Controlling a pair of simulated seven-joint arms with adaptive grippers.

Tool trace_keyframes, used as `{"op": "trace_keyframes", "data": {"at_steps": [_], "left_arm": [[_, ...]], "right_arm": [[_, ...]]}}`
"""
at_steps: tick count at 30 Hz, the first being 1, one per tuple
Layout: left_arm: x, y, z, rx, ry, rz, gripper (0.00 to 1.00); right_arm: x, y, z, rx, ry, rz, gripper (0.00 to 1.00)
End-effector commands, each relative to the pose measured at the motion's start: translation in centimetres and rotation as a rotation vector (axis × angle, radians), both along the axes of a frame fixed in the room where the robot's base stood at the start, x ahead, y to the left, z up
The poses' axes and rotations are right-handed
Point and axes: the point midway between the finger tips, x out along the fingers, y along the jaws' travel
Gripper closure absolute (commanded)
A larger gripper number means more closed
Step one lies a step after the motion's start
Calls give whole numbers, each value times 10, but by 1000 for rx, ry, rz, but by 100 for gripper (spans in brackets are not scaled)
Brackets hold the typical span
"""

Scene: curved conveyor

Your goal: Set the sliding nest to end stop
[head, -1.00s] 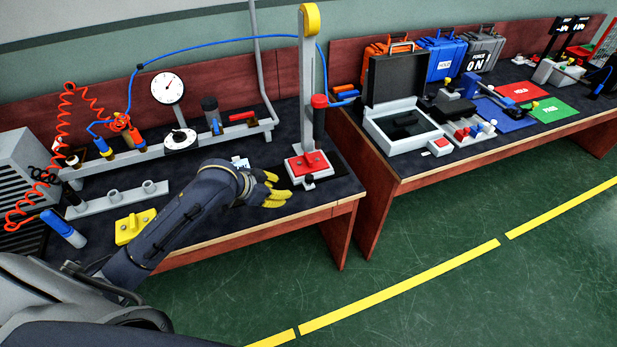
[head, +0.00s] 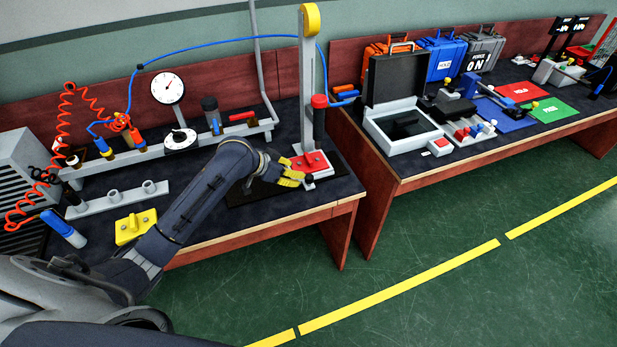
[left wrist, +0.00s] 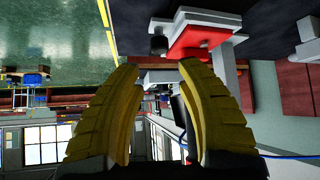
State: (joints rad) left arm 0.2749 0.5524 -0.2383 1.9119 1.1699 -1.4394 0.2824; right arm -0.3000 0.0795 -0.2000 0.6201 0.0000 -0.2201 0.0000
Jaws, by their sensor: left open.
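The sliding nest (head: 318,161), a red plate on a pale base, sits at the foot of the upright press column (head: 307,95). A small dark knob (head: 309,179) is at its front. My left gripper (head: 299,178) has yellow fingers and is at the nest's front left, close to the knob; contact cannot be told. In the left wrist view its fingers (left wrist: 157,68) are apart with nothing held between them. There the red plate (left wrist: 206,40) and the dark knob (left wrist: 159,44) show just beyond the fingertips. My right gripper is not in view.
A dark base plate (head: 245,194) lies left of the nest, partly under my arm. A yellow block (head: 135,227) and a grey rail with sockets (head: 117,198) lie further left. The bench's front edge (head: 290,222) is close to my arm. A second bench stands right.

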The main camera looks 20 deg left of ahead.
Motion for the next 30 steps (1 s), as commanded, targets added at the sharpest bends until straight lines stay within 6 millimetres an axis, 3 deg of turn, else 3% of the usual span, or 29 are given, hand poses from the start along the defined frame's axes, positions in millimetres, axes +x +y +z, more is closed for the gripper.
{"op": "trace_keyframes", "data": {"at_steps": [15,30], "left_arm": [[48,-29,-55,-2,0,1,63],[58,-35,-68,1,0,-1,63]], "right_arm": [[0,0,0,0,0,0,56],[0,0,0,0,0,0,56]]}}
